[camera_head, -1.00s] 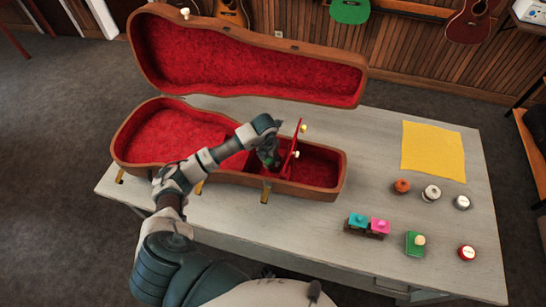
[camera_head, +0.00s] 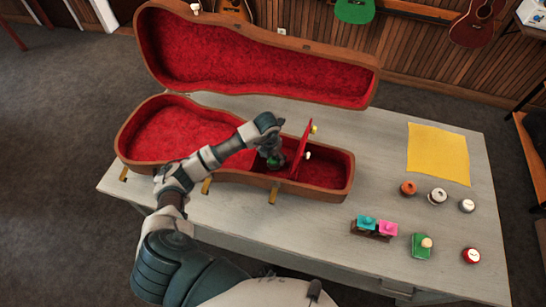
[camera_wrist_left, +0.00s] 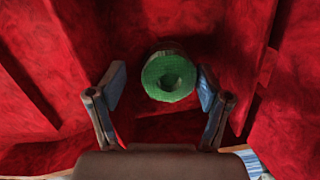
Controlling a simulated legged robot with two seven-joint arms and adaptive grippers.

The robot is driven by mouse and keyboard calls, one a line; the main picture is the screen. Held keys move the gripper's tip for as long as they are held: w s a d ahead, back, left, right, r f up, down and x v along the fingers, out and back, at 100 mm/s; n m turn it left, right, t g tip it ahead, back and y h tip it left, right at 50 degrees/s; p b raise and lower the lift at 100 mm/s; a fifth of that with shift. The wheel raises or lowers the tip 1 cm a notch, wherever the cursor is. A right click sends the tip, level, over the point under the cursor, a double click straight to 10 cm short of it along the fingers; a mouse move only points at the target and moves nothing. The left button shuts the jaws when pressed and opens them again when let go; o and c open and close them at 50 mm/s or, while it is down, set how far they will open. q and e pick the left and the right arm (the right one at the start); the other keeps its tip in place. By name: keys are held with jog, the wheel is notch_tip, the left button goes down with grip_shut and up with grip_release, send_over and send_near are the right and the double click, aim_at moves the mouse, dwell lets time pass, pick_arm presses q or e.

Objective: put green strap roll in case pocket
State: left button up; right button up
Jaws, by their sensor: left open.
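The green strap roll (camera_head: 273,163) is inside the open ukulele case (camera_head: 235,183), in the red-lined pocket left of the upright red lid (camera_head: 303,148). In the left wrist view, the roll (camera_wrist_left: 168,76) shows its round end and central hole against red lining. My left gripper (camera_head: 270,154) reaches down into the pocket over the roll. In the left wrist view, its fingers (camera_wrist_left: 160,84) are spread on either side of the roll, with a small gap visible at each side. My arm hides part of the case. My right gripper is not in view.
The case lid (camera_head: 250,62) stands open behind. The table between case and cloth is clear.

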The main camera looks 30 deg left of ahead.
pick_arm(q)
jog(key=shift+s+a+f, duration=0.1)
jog(key=shift+a+f, duration=0.1)
jog(key=shift+d+f, duration=0.1)
jog(key=shift+d, duration=0.2)
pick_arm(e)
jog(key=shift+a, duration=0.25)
pick_arm(q)
jog(key=shift+o, duration=1.5)
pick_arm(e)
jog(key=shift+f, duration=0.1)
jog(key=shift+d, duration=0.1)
pick_arm(q)
jog(key=shift+r, duration=0.2)
